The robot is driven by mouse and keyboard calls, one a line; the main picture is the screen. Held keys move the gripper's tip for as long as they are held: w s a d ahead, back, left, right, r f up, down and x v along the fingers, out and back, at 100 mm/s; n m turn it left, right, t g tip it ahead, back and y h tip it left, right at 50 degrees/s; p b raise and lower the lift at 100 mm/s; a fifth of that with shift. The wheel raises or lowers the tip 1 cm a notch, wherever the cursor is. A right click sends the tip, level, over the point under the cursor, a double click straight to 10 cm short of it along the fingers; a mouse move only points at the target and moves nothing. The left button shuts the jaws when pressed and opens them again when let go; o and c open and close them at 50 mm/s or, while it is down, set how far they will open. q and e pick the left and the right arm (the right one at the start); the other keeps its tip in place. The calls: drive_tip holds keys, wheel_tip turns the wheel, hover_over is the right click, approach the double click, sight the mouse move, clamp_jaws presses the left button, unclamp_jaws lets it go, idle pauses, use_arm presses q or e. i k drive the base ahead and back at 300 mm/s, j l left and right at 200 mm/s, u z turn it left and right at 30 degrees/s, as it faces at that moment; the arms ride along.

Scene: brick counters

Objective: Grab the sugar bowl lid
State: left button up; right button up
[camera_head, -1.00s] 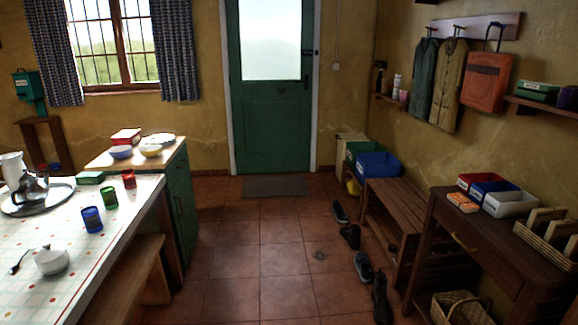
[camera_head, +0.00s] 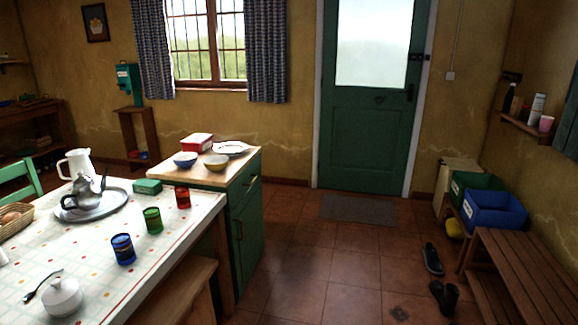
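The white sugar bowl (camera_head: 62,302) stands on the near part of the table with the dotted cloth, at the lower left. Its white lid (camera_head: 63,286) with a small knob appears to sit on top of it. A dark spoon (camera_head: 42,287) lies beside the bowl on its left. Neither of my grippers shows in the head view.
The table (camera_head: 93,248) also carries a blue cup (camera_head: 123,249), a green cup (camera_head: 153,220), a red cup (camera_head: 183,198), a teapot (camera_head: 85,192) on a round tray and a white jug (camera_head: 76,164). A bench (camera_head: 175,292) stands along its right side. The tiled floor (camera_head: 300,265) is clear in the middle.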

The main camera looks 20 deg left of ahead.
sight(60, 291)
drive_tip(key=i+u, duration=0.2)
drive_tip(key=i, duration=0.5)
drive_tip(key=i+l+u, duration=0.15)
drive_tip(key=i, duration=0.5)
drive_tip(key=i+u, duration=0.45)
drive_tip(key=i+l+u, duration=0.15)
drive_tip(key=i+u, duration=0.3)
drive_tip(key=i, duration=0.2)
drive_tip(key=u, duration=1.45)
